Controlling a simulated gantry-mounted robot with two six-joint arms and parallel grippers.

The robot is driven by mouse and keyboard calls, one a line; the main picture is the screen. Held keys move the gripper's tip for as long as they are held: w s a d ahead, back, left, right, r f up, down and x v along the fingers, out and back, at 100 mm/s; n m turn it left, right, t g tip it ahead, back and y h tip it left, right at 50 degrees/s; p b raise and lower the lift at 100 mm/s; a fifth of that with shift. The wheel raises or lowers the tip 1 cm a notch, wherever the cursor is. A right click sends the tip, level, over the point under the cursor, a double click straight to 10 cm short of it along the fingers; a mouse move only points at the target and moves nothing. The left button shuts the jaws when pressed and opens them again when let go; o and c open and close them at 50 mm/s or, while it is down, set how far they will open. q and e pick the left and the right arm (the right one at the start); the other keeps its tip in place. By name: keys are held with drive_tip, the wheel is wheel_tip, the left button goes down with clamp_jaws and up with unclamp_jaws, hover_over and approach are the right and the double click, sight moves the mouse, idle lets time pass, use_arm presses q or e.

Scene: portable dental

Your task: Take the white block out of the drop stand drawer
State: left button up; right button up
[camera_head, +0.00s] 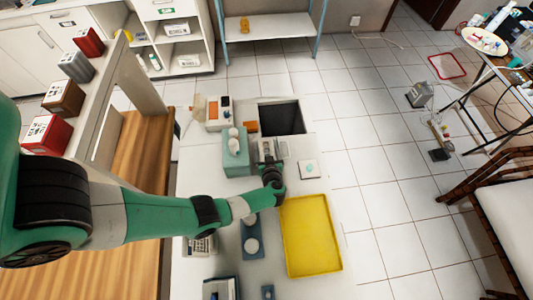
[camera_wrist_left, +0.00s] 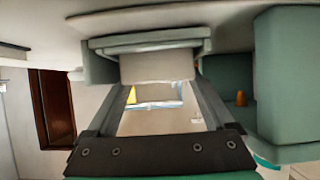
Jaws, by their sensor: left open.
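In the left wrist view, a pale, whitish block (camera_wrist_left: 158,68) sits inside a grey-green drawer-like housing (camera_wrist_left: 150,42). The two fingers of my left gripper (camera_wrist_left: 157,88) are apart, with their tips at the block's two sides. I cannot tell whether they touch it. In the head view, my left gripper (camera_head: 267,152) is over the worktop beside a teal box (camera_head: 236,164) with white round pieces on it. The stand and the block are mostly hidden there by the gripper. My right gripper is not in view.
A yellow tray (camera_head: 312,236) lies at the front right of the worktop. A small white pad (camera_head: 309,169) with a teal mark lies right of the gripper. A dark square opening (camera_head: 282,118) is behind. Dark blue-grey items (camera_head: 251,238) stand in front.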

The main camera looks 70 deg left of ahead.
sight(267, 148)
use_arm(q)
drive_tip(key=c, duration=1.2)
drive_tip(key=shift+r, duration=0.1)
drive_tip(key=shift+r+p, duration=0.55)
drive_tip(key=shift+r, duration=0.05)
wheel_tip(267, 148, up, 3)
drive_tip(key=p, duration=0.2)
drive_tip(key=shift+s+d+p, duration=0.1)
drive_tip(key=shift+p, duration=0.2)
drive_tip(key=s+d+r+p, duration=0.8)
drive_tip(key=s, duration=0.3)
drive_tip(key=shift+d+r, duration=0.25)
drive_tip(key=shift+r, duration=0.1)
